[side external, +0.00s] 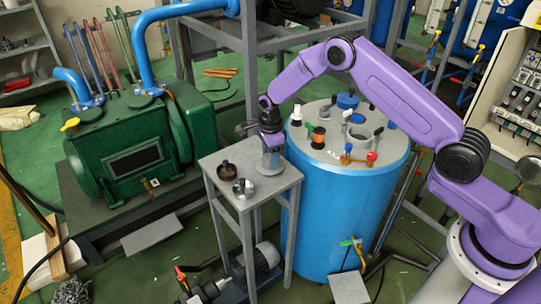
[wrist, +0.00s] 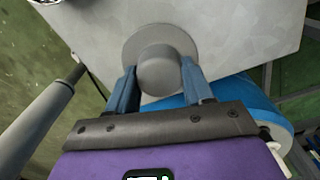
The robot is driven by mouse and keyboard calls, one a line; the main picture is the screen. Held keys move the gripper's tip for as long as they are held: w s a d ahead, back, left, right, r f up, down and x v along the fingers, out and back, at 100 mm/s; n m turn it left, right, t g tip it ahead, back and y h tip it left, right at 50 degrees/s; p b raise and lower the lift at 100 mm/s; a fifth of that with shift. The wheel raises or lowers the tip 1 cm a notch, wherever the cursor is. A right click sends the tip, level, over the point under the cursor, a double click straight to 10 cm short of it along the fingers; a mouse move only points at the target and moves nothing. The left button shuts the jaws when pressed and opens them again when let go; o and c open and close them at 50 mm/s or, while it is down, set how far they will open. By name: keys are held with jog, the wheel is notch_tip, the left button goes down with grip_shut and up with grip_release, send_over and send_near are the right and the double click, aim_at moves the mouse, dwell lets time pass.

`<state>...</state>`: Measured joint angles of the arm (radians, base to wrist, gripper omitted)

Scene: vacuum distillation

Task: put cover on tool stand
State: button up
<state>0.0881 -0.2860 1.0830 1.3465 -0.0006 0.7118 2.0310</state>
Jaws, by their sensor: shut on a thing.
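A grey round cover (wrist: 160,70) with a wide flange and a thick cylindrical knob sits between the two blue-grey fingers of my gripper (wrist: 159,78) in the wrist view. My gripper (side external: 270,146) is shut on the knob and points down. In the side view the cover (side external: 269,164) is at the back right corner of the grey tool stand (side external: 257,196). I cannot tell whether it rests on the top or hangs just above it. The stand's pale top (wrist: 225,25) lies behind the cover in the wrist view.
A dark brown round part (side external: 227,171) and a small metal part (side external: 243,188) stand on the tool stand's left and front. A blue tank (side external: 335,215) with fittings on its lid is close on the right. A green pump (side external: 130,150) is on the left.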

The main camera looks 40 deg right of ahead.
jog(key=o, duration=1.2)
notch_tip(320, 180, up, 12)
jog(key=shift+r, duration=0.15)
